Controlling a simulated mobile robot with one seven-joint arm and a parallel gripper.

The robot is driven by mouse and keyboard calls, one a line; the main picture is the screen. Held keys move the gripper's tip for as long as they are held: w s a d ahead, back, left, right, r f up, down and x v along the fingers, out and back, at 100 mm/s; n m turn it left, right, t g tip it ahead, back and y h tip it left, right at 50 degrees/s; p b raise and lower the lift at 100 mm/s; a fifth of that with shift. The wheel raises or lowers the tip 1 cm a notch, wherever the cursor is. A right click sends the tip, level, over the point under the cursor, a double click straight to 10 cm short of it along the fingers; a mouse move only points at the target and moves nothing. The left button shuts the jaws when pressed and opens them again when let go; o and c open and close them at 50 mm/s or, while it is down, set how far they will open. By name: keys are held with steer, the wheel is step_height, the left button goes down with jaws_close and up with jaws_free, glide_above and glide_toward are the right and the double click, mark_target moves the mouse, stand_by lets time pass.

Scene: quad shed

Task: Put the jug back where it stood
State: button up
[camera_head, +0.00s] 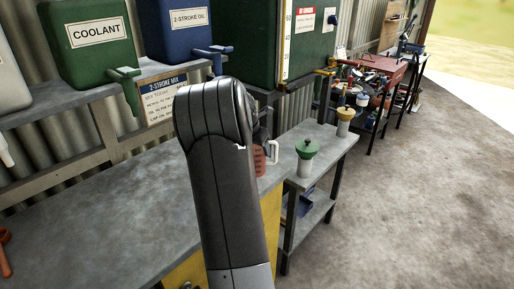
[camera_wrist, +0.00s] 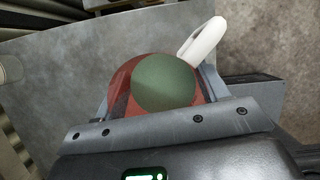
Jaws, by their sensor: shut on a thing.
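The jug shows in the head view as a reddish see-through body (camera_head: 259,163) with a white handle (camera_head: 272,152), partly hidden behind my arm. It is by the right end of the grey bench (camera_head: 120,220). In the wrist view I look down on the jug (camera_wrist: 121,88); its wall is red, a dark green disc fills its middle, and the white handle points up and right. My gripper (camera_wrist: 160,92) has one finger on each side of the jug and is shut on it. I cannot tell whether the jug's base touches a surface.
A lower side table (camera_head: 327,142) holds a green funnel (camera_head: 306,150) and a yellow funnel (camera_head: 345,115). A green coolant tank (camera_head: 85,50) and a blue 2-stroke oil tank (camera_head: 185,32) stand on a shelf above the bench. A cluttered red bench (camera_head: 385,65) stands farther back.

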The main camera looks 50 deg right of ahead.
steer(key=o, duration=1.5)
steer(key=shift+f, duration=0.1)
steer(key=v, duration=1.2)
steer(key=a+r+m+t+y, duration=0.15)
steer(key=a+r+m, duration=0.25)
steer(key=a, duration=0.9)
steer(key=s+a+m+t+y, duration=0.1)
steer(key=s+a+m, duration=0.4)
steer(key=a, duration=0.6)
steer(key=s+a+m+t+y, duration=0.15)
steer(key=s+a+m, duration=0.35)
steer(key=a, duration=0.6)
steer(key=s+a+f+m, duration=0.1)
steer(key=s+a, duration=0.2)
steer(key=s+a+f+m, duration=0.1)
steer(key=s+a+m, duration=0.1)
steer(key=s+a, duration=0.1)
steer(key=s+a+f+m+t, duration=0.1)
steer(key=s+a+f+m, duration=0.1)
steer(key=s+a, duration=0.1)
steer(key=shift+s+y, duration=0.3)
